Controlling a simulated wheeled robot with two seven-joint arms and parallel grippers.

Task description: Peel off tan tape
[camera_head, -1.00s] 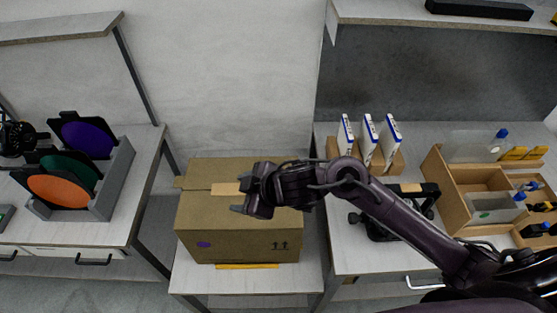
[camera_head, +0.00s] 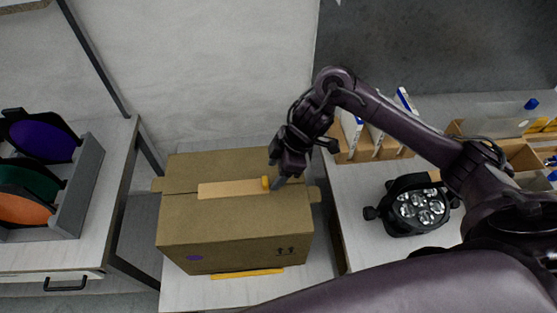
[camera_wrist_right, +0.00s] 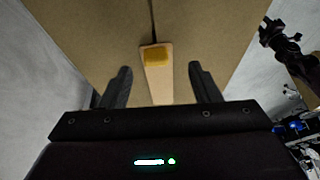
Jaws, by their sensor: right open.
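A closed brown cardboard box (camera_head: 235,235) stands on a light table. A strip of tan tape (camera_head: 230,189) lies along the seam on its top, with a yellow-orange tab (camera_head: 266,183) at its right end. My right gripper (camera_head: 278,180) is above the box top by the tab. In the right wrist view, the tan tape (camera_wrist_right: 158,88) and its yellow tab (camera_wrist_right: 157,55) show between the two spread fingers of my right gripper (camera_wrist_right: 159,75). The fingers are open and hold nothing. My left gripper is not in view.
A black multi-lens lamp (camera_head: 420,208) stands on the right table, near my right arm. White-and-blue boxes (camera_head: 352,131) stand in a wooden holder behind it. A grey rack (camera_head: 75,190) with coloured discs is at left. A yellow strip (camera_head: 247,273) lies before the box.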

